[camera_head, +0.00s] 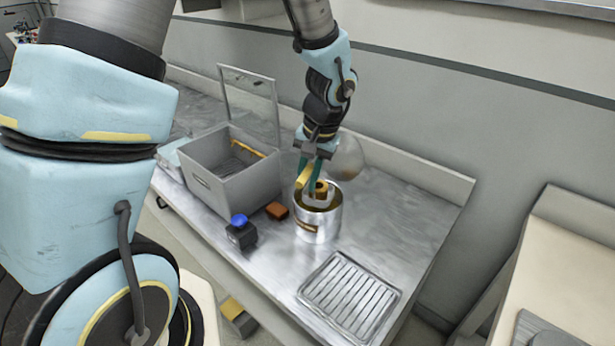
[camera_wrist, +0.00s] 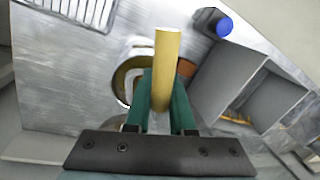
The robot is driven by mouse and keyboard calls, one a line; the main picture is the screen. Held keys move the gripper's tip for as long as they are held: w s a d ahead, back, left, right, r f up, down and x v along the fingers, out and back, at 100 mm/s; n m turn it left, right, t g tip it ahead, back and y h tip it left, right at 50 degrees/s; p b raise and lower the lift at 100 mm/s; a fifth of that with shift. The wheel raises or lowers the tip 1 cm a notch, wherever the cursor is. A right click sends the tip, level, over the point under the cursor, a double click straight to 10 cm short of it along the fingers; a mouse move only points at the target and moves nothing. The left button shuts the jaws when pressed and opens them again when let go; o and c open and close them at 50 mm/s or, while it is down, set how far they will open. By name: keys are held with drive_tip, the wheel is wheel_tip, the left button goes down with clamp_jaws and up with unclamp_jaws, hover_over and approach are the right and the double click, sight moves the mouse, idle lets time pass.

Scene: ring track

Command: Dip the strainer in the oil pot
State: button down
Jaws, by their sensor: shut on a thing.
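My gripper (camera_head: 309,174) points down over the oil pot, with its green fingers shut on a yellow cylindrical handle, taken as the strainer's handle (camera_wrist: 167,55). The handle also shows in the head view (camera_head: 303,178), at the pot's mouth. The oil pot (camera_head: 318,226) is a shiny metal cylinder with amber oil inside its rim, and it also shows in the wrist view (camera_wrist: 120,80), partly behind the handle and fingers. A pale ring-like part with a brown middle (camera_head: 321,190) shows at the pot's mouth. Whether it is the strainer's head, and whether it touches oil, I cannot tell.
A grey open box (camera_head: 215,190) stands left of the pot. A black block with a blue button (camera_head: 240,231) and a red-brown block (camera_head: 277,211) are nearby. A ribbed tray (camera_head: 350,295) lies in front. A translucent round thing (camera_head: 347,158) is behind the gripper.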

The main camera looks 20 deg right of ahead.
wheel_tip(320, 180, down, 10)
drive_tip(key=b, duration=0.8)
drive_tip(key=shift+s+a, duration=0.4)
drive_tip(key=shift+s, duration=0.05)
drive_tip(key=shift+w, duration=0.1)
idle(3.8)
drive_tip(key=shift+r, duration=0.2)
drive_tip(key=shift+w+d+r+p, duration=0.1)
drive_tip(key=shift+d+r+p, duration=0.05)
drive_tip(key=shift+r+p, duration=1.4)
drive_tip(key=shift+w+d+r+p, duration=0.15)
drive_tip(key=shift+r+p, duration=0.95)
drive_tip(key=shift+r, duration=0.75)
drive_tip(key=shift+w+d+r+p, duration=0.1)
drive_tip(key=shift+d+r+p, duration=0.05)
drive_tip(key=shift+r+p, duration=1.4)
drive_tip(key=shift+r, duration=0.1)
